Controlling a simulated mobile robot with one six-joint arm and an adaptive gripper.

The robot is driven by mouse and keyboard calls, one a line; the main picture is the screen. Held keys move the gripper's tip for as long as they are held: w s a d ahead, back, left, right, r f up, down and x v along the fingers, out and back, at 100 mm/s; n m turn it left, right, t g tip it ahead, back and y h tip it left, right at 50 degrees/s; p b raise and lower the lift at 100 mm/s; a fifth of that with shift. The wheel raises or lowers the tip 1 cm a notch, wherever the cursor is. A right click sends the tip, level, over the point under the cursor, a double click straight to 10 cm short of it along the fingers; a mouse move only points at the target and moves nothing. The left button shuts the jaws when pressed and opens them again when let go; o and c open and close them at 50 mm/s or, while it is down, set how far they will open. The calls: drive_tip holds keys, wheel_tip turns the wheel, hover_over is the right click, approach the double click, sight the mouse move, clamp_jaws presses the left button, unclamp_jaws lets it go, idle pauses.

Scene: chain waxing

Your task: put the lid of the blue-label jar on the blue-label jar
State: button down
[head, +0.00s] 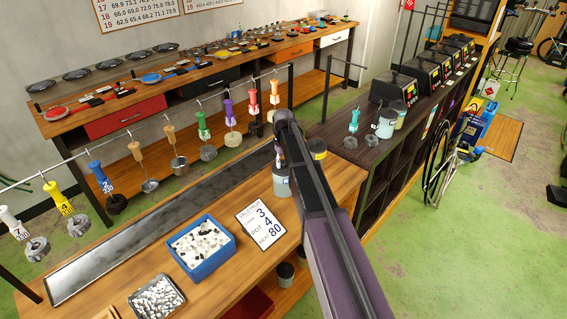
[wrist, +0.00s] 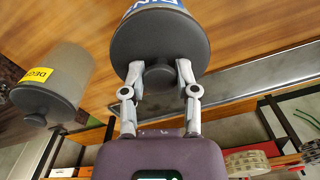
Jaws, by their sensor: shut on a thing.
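The blue-label jar (wrist: 158,4) shows at the top of the wrist view, with its blue and white label just beyond the lid's rim. Its dark grey lid (wrist: 160,40) lies against the jar's mouth, with no clear gap between them. I cannot tell whether it is fully seated. My gripper (wrist: 160,74) is shut on the lid's round knob, one finger on each side. In the head view a grey jar (head: 281,183) stands on the wooden bench beside my arm, which hides most of the gripper and the lid.
A yellow-label jar (wrist: 60,72) with a dark knobbed lid stands close by. On the bench are a blue bin (head: 203,262) of white pieces, a metal tray (head: 157,298) and a number card (head: 262,226). Tools hang from a rail (head: 140,127) behind.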

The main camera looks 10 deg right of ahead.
drive_tip(key=shift+c, duration=1.4)
unclamp_jaws()
drive_tip(key=shift+r, duration=0.1)
